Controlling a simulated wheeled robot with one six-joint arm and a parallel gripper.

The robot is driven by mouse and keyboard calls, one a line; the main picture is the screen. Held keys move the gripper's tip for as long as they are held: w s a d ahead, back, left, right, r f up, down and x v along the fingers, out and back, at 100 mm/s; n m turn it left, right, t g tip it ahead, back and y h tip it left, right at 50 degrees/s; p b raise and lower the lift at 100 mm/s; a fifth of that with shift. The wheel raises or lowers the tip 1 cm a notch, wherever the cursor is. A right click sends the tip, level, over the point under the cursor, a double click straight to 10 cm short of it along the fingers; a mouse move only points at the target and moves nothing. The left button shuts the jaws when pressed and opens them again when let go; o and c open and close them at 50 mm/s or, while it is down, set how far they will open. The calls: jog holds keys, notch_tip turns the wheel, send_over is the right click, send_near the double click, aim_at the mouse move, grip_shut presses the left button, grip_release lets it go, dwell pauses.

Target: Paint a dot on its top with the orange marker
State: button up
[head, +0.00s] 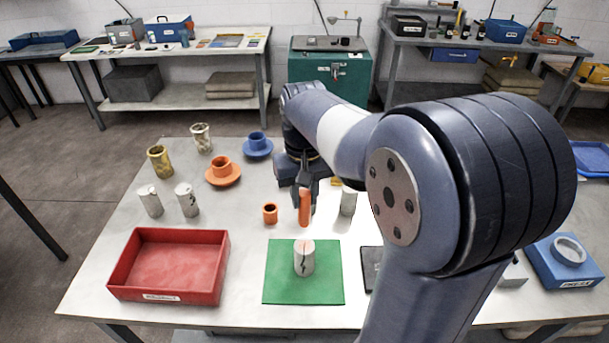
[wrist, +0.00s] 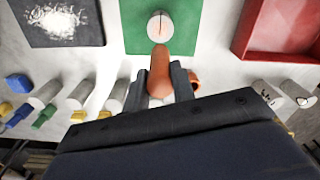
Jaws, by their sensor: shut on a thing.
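My gripper (head: 306,188) is shut on the orange marker (head: 305,208), which hangs tip down above the table. In the wrist view the orange marker (wrist: 160,72) sits between the two fingers (wrist: 162,85). A white cylinder (head: 304,258) with a dark squiggle on its side stands upright on the green mat (head: 275,285). In the wrist view the cylinder's top (wrist: 160,26) shows a thin reddish line, just beyond the marker's end. The marker appears above and behind the cylinder; I cannot tell the exact gap.
A red tray (head: 170,262) stands left of the mat. A dark plate with white powder (wrist: 62,22) lies on the mat's other side. Several white cylinders (head: 188,200) stand around. A blue box (head: 560,265) is at right.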

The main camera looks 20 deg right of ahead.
jog(key=shift+r+p, duration=0.95)
jog(key=shift+r, duration=0.45)
